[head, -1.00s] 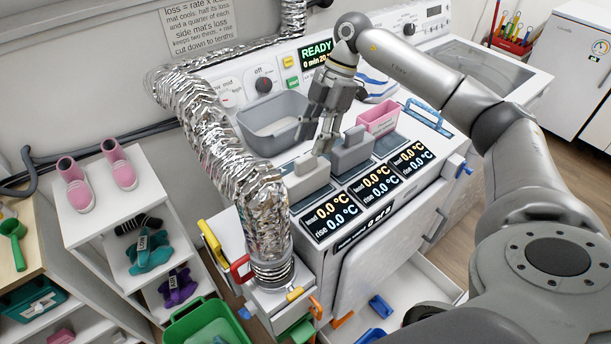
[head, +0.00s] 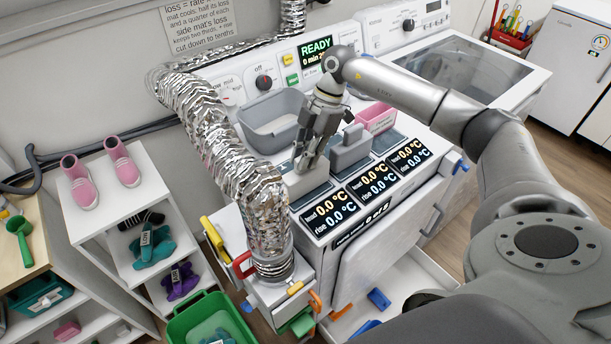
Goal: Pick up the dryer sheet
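I cannot pick out a dryer sheet for certain in the head view. My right gripper (head: 306,163) points down over the white dryer's top. Its fingertips are at the upper part of a whitish block (head: 308,183) on the left pad, beside a grey block (head: 350,151) on the middle pad. The fingers partly cover the whitish block, and I cannot tell whether they are closed on it. My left gripper is not in view.
A grey tub (head: 271,128) stands behind the gripper and a pink bin (head: 377,117) to its right. A foil duct (head: 228,160) rises close on the left. Temperature displays (head: 375,182) line the front edge. A green basket (head: 212,318) stands below.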

